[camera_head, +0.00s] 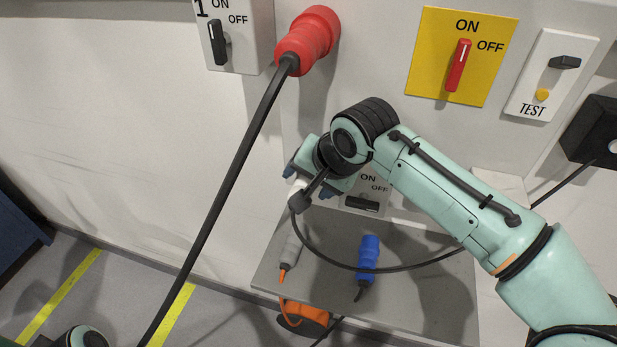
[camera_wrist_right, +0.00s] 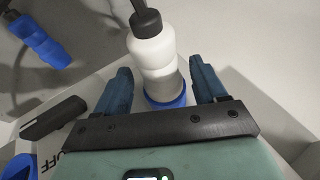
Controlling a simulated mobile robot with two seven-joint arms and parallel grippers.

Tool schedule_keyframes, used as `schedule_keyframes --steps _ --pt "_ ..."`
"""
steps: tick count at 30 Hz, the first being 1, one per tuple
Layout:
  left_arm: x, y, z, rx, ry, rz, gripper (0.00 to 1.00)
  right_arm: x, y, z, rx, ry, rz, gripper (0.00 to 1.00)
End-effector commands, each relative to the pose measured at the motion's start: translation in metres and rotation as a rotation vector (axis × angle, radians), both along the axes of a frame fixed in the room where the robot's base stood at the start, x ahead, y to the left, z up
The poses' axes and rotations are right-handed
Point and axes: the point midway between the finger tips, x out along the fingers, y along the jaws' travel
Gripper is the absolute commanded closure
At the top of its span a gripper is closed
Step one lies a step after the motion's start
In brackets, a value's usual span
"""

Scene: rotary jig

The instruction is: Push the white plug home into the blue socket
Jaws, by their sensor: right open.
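The white plug (camera_wrist_right: 152,50) with its black cable end points into the blue socket (camera_wrist_right: 165,99) in the right wrist view. A grey section shows between the plug's white body and the blue rim, so the plug is lined up with the socket and seems only partly in. My right gripper (camera_wrist_right: 161,86) is open, with one blue finger on each side of the plug and a gap to each. In the head view my right gripper (camera_head: 309,179) is at the wall above the shelf, and the plug (camera_head: 298,186) is mostly hidden by it. My left gripper is not in view.
A grey shelf (camera_head: 420,265) below holds a blue connector (camera_head: 369,252) and a grey connector (camera_head: 291,250). The plug's black cable loops right beneath my arm. A red plug (camera_head: 309,36) with a thick cable hangs upper left. Switch panels, one yellow (camera_head: 432,62), line the wall.

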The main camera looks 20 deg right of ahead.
Motion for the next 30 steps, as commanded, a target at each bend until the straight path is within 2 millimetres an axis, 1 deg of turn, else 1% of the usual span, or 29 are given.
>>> schedule_keyframes --steps 5,12,15,18,23,30 --pt "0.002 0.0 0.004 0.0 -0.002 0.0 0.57 -0.013 -0.005 0.025 0.002 -0.009 -0.002 0.28" --pt "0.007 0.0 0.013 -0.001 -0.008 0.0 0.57 -0.041 -0.014 0.072 0.003 -0.011 -0.001 0.28" --pt "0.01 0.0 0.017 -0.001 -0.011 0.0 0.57 -0.052 -0.018 0.089 0.003 -0.009 -0.001 0.28" --pt "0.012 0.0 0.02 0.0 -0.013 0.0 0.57 -0.06 -0.02 0.101 0.002 -0.009 -0.001 0.28" --pt "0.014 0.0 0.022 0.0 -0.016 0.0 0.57 -0.067 -0.023 0.111 0.002 -0.008 -0.001 0.28" --pt "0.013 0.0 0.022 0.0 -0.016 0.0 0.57 -0.068 -0.023 0.112 0.002 -0.006 0.0 0.28"
